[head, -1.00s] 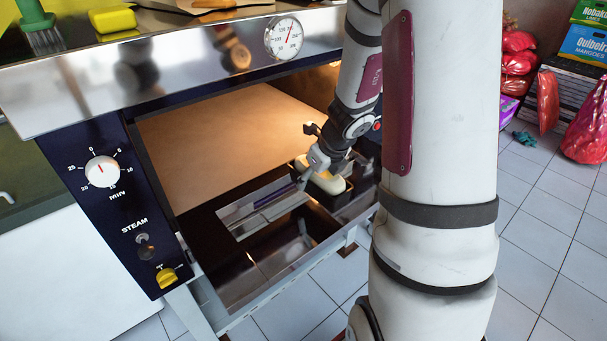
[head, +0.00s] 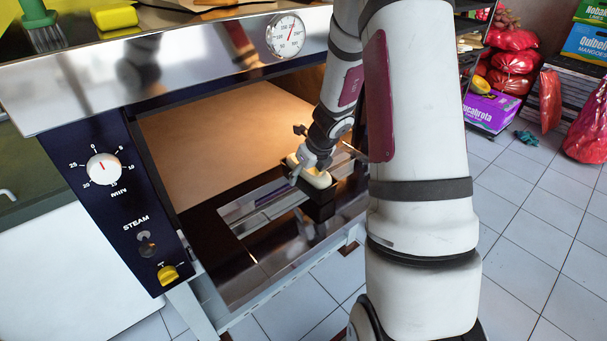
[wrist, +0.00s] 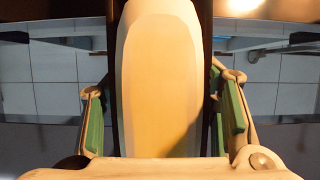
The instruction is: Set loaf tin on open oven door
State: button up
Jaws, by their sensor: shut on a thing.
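The loaf tin (head: 320,207) is dark and narrow, with a pale dough loaf (head: 318,179) in it. In the head view it is over the right part of the open oven door (head: 250,262), a dark glossy panel folded down. I cannot tell whether the tin's base touches the door. My gripper (head: 307,167) is shut on the tin from above. In the wrist view the loaf (wrist: 160,75) fills the middle, with the tin's dark edge (wrist: 113,60) beside it. The green-padded fingers (wrist: 165,120) are on either side.
The oven's floor (head: 215,140) behind the door is bare where seen. The control panel (head: 120,190) stands at the door's left. The left part of the door is clear. Red bags (head: 512,65) and boxes are at the far right on the tiled floor.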

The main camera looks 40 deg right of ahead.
jog(key=shift+f, duration=0.1)
jog(key=o, duration=1.6)
jog(key=p+v, duration=0.3)
jog(key=v, duration=0.9)
jog(key=shift+p, duration=0.3)
jog(key=s+a+r+n+y, duration=0.1)
jog(key=s+a+r+n, duration=0.3)
jog(key=a+r+n, duration=0.4)
jog(key=s+a+r+n+y, duration=0.1)
jog(key=s+a+r+n, duration=0.4)
jog(key=a+n, duration=0.5)
jog(key=s+a+r+n+h, duration=0.1)
jog(key=s+a+r+n, duration=0.1)
jog(key=s+n, duration=0.5)
jog(key=s+a+r+n+h, duration=0.1)
jog(key=s+r+n, duration=0.1)
jog(key=s+n, duration=0.6)
jog(key=shift+a+r+n+g, duration=0.3)
jog(key=shift+a+r+n, duration=0.05)
jog(key=shift+n, duration=0.95)
